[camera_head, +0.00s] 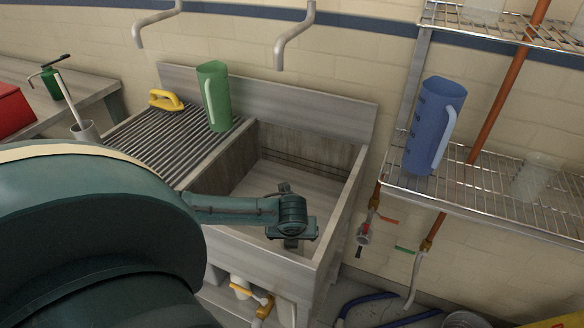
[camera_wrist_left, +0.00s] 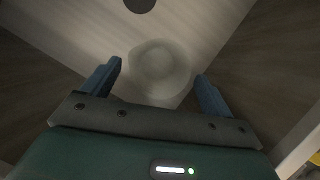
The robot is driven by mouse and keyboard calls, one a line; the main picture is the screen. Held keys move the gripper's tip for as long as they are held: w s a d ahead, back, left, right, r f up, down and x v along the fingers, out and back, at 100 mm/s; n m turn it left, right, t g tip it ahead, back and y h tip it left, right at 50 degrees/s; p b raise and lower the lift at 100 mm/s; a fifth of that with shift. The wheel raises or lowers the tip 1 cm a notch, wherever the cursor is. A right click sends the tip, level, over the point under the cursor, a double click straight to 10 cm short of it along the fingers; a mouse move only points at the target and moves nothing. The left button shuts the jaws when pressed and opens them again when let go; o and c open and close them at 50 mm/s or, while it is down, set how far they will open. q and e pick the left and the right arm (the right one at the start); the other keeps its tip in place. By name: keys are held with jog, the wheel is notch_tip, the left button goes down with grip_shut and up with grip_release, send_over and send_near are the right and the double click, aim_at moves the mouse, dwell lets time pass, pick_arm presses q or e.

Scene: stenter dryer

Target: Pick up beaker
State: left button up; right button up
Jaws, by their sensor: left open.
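A clear round glass vessel, seemingly the beaker (camera_wrist_left: 160,70), stands on the sink floor in the left wrist view, seen from above. My left gripper (camera_wrist_left: 159,74) is open, with its two blue fingers on either side of the beaker in that view. I cannot tell how far above it the fingers are. In the head view my left gripper (camera_head: 290,222) is over the sink basin (camera_head: 247,178), near its front right, and the beaker there is hidden. My right gripper is not in view.
A green jug (camera_head: 214,95) and yellow-handled brush (camera_head: 166,100) stand on the ribbed drainboard. A blue jug (camera_head: 433,125) and a clear vessel (camera_head: 535,177) are on the wire shelf (camera_head: 480,190). Faucet pipes (camera_head: 295,38) hang above the sink. A dark drain hole (camera_wrist_left: 140,5) shows beyond the beaker.

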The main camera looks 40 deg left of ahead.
pick_arm(q)
jog(key=shift+c, duration=0.5)
jog(key=c, duration=1.2)
jog(key=shift+r, duration=0.15)
